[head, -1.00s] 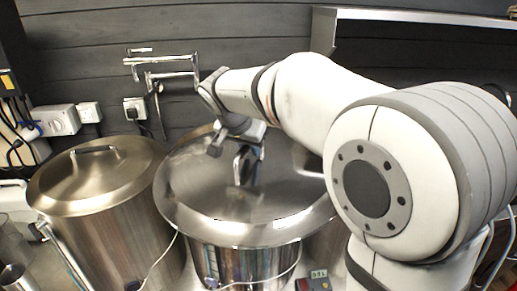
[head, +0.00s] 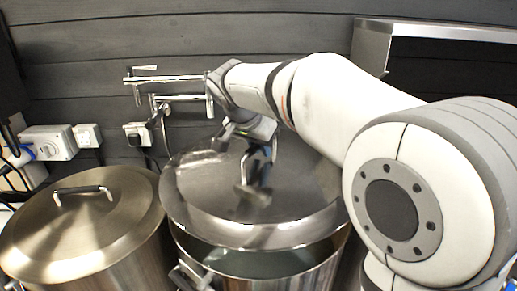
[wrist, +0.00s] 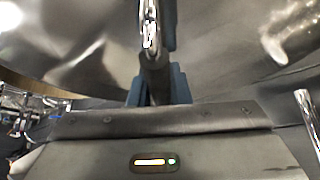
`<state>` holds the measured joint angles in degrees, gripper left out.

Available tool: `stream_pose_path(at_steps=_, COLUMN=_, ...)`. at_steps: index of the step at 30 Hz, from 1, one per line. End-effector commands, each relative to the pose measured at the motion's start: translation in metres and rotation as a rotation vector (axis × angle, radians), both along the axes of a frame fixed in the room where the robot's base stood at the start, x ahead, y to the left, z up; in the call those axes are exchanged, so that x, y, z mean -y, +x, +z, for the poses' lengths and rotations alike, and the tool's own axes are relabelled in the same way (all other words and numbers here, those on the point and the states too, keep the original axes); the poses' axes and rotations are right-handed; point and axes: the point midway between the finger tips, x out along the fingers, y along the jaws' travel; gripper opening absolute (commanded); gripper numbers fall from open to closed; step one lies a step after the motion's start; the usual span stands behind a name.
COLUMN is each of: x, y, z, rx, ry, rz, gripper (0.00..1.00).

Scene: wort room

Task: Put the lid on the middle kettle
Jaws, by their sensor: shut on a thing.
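My gripper (head: 258,165) is shut on the handle of a wide, shiny steel lid (head: 205,208). In the wrist view, the dark fingers of my gripper (wrist: 155,85) pinch the handle bar, with the lid (wrist: 75,55) spread behind them. The lid hangs over the middle kettle (head: 310,280), apart from its front rim. A gap shows the kettle's inside below the lid's front edge. The kettle's back rim is hidden by the lid, so I cannot tell whether they touch there.
A left kettle (head: 140,262) stands close by with its own lid (head: 95,225) on. A folding steel pipe (head: 165,80) on the wall is right behind my wrist. A metal shelf (head: 440,31) is at the upper right. Sockets (head: 88,135) line the wall.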

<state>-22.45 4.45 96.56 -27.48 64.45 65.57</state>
Motion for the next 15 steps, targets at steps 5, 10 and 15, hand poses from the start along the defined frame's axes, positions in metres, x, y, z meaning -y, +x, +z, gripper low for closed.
stream_pose_path(at_steps=5, x=0.001, y=0.0, z=0.0, rx=0.005, ry=0.002, rz=-0.003, gripper=0.0)
stream_pose_path(at_steps=10, x=-0.001, y=0.0, z=-0.009, rx=0.004, ry=0.001, rz=0.002, gripper=0.0)
stream_pose_path(at_steps=15, x=-0.003, y=-0.001, z=-0.024, rx=0.004, ry=0.001, rz=0.006, gripper=0.0)
